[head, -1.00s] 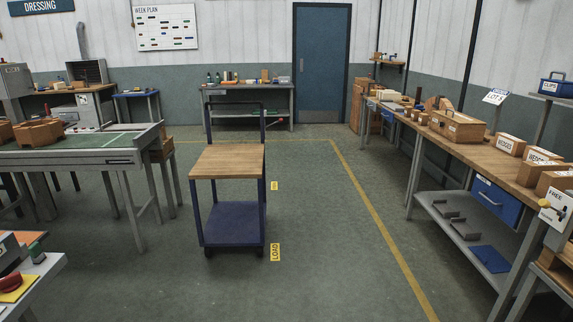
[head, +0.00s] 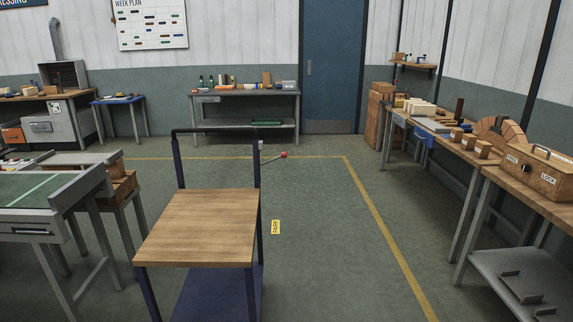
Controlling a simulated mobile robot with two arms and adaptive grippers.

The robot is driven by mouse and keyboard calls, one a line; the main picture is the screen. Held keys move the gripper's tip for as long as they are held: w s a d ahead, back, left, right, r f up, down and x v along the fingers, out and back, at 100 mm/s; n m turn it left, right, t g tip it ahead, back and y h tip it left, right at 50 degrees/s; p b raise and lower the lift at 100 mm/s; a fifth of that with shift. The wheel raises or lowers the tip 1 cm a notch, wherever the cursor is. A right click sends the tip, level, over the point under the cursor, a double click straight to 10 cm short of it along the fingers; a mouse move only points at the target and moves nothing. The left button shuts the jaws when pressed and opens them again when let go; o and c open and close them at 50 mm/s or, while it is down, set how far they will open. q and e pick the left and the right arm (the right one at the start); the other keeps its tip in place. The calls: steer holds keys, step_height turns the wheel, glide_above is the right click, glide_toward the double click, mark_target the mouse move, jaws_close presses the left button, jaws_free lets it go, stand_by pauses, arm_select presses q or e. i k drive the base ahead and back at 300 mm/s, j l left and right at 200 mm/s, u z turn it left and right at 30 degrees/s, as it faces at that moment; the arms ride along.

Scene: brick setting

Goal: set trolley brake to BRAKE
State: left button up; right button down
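The trolley (head: 200,228) stands on the floor just ahead, left of centre, with a wooden top, a blue lower shelf (head: 218,298) and dark blue posts. Its dark push handle (head: 215,131) is at the far end. A small lever with a red knob (head: 283,155) sticks out to the right from the far right post, with a pale part at its base; this looks like the brake lever. I cannot read any brake marking on it. Neither of my grippers shows in the head view.
A yellow PARK label (head: 276,227) lies on the floor right of the trolley. A green-topped table (head: 30,201) stands close on the left. Benches (head: 477,160) line the right side. The floor (head: 330,240) between the trolley and the yellow line (head: 385,230) is clear.

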mark_target(284, 155)
steer(key=i+l+u, duration=0.1)
steer(key=i+u, duration=0.15)
steer(key=i, duration=0.35)
steer(key=i+l+u, duration=0.2)
steer(key=i, duration=0.35)
steer(key=i+l+u, duration=0.25)
steer(key=i, duration=0.3)
steer(key=i+l+u, duration=0.2)
steer(key=i+l, duration=0.2)
steer(key=i, duration=0.15)
